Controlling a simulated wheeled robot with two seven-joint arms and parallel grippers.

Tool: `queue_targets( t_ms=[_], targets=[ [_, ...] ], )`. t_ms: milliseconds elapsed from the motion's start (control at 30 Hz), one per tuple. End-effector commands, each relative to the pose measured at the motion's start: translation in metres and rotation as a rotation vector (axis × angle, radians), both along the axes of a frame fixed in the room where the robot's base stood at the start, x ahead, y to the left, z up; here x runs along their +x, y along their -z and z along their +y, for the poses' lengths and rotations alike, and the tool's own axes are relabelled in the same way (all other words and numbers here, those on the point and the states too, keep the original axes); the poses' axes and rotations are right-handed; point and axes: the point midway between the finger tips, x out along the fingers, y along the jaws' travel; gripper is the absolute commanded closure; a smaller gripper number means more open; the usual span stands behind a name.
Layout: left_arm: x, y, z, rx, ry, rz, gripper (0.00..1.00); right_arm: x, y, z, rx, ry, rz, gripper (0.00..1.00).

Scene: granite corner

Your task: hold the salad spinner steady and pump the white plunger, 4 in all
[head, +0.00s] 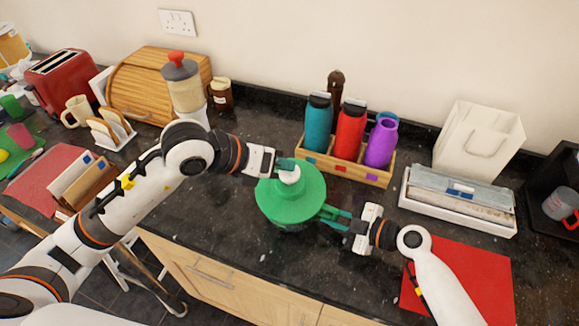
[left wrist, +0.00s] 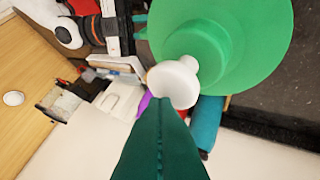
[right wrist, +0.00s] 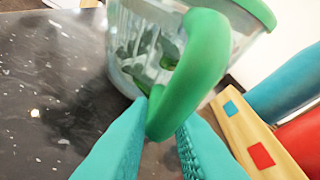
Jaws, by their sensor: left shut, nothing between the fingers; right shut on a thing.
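The salad spinner stands on the dark granite counter, with a green lid (head: 300,205) and a clear bowl (right wrist: 130,50) with green leaves inside. The white plunger (head: 290,174) stands up from the lid's centre; its knob also shows in the left wrist view (left wrist: 173,84). My left gripper (head: 284,165) is shut and empty, with its fingertips at the plunger knob; I cannot tell whether they touch it. My right gripper (head: 325,212) is shut on the spinner's green handle (right wrist: 195,75), at the lower right of the spinner in the head view.
A wooden crate (head: 345,171) with teal, red and purple bottles stands behind the spinner. A white tray (head: 458,215) and a white bag (head: 478,140) stand to the right. A red mat (head: 480,270) lies front right. A storage jar (head: 183,85) and bread box (head: 140,85) stand back left.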

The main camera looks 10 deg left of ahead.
Motion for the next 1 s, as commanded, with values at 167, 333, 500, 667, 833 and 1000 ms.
queue_targets(
  t_ms=[167, 333, 500, 667, 833, 1000],
  targets=[
    [0.000, 0.004, 0.000, 0.002, 0.000, 0.004, 1.00, 0.001, 0.000, 0.000, -0.002, 0.001, -0.003, 1.00],
    [0.000, 0.006, 0.000, 0.001, 0.000, 0.004, 1.00, 0.001, 0.000, 0.000, -0.002, 0.002, -0.003, 1.00],
    [0.001, 0.008, 0.000, 0.003, 0.000, 0.005, 1.00, 0.001, 0.000, 0.000, -0.001, 0.001, -0.003, 1.00],
    [0.001, 0.010, 0.000, 0.003, 0.000, 0.005, 1.00, 0.001, 0.000, 0.000, -0.001, 0.001, -0.003, 1.00],
    [0.001, 0.012, 0.000, 0.002, 0.001, 0.005, 1.00, 0.001, 0.000, 0.000, -0.001, 0.001, -0.003, 1.00],
    [0.002, 0.014, 0.000, 0.003, 0.001, 0.005, 1.00, 0.001, 0.000, 0.000, -0.001, 0.001, -0.003, 1.00]
  ],
)
